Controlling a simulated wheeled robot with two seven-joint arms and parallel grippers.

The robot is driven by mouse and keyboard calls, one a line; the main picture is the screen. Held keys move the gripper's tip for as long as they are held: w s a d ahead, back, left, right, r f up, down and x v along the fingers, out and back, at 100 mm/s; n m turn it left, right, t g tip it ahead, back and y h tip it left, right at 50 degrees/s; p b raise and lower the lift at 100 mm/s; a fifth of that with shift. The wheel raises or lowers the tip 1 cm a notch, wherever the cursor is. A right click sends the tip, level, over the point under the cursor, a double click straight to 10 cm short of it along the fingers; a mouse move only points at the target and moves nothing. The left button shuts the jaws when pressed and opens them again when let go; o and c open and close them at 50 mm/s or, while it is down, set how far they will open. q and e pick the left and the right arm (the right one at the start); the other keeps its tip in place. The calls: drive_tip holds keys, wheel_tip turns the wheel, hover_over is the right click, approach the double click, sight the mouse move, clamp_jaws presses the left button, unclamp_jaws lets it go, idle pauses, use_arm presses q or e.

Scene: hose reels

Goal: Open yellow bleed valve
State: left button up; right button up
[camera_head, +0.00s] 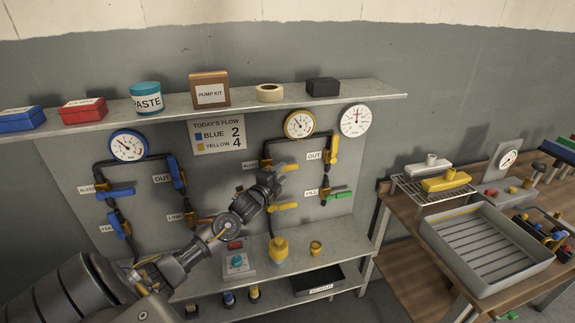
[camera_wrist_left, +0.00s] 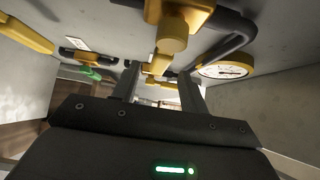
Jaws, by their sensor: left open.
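The yellow-handled valve (camera_head: 286,168) on the left pipe below the yellow-rimmed gauge (camera_head: 299,124) sits on the grey panel. My left gripper (camera_head: 274,178) is open, just below and left of this handle. In the left wrist view, the two dark fingers (camera_wrist_left: 160,82) stand either side of a yellow valve part (camera_wrist_left: 158,64); I cannot tell if they touch it. My right gripper is not in view.
A yellow OUT handle (camera_head: 333,150) hangs upright to the right, above a green FILL handle (camera_head: 338,196). Another yellow handle (camera_head: 285,206) is below. A blue-handled circuit with its gauge (camera_head: 128,146) is at left. A shelf (camera_head: 225,103) with boxes runs above.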

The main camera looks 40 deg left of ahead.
sight(285, 169)
use_arm(q)
drive_tip(key=shift+w+a+p, duration=0.25)
drive_tip(key=shift+w+p, duration=0.05)
drive_tip(key=shift+w, duration=1.05)
drive_tip(key=shift+w+a+p, duration=0.25)
drive_tip(key=shift+w+p, duration=0.05)
drive_tip(key=shift+w, duration=1)
drive_tip(key=shift+c, duration=0.2)
clamp_jaws()
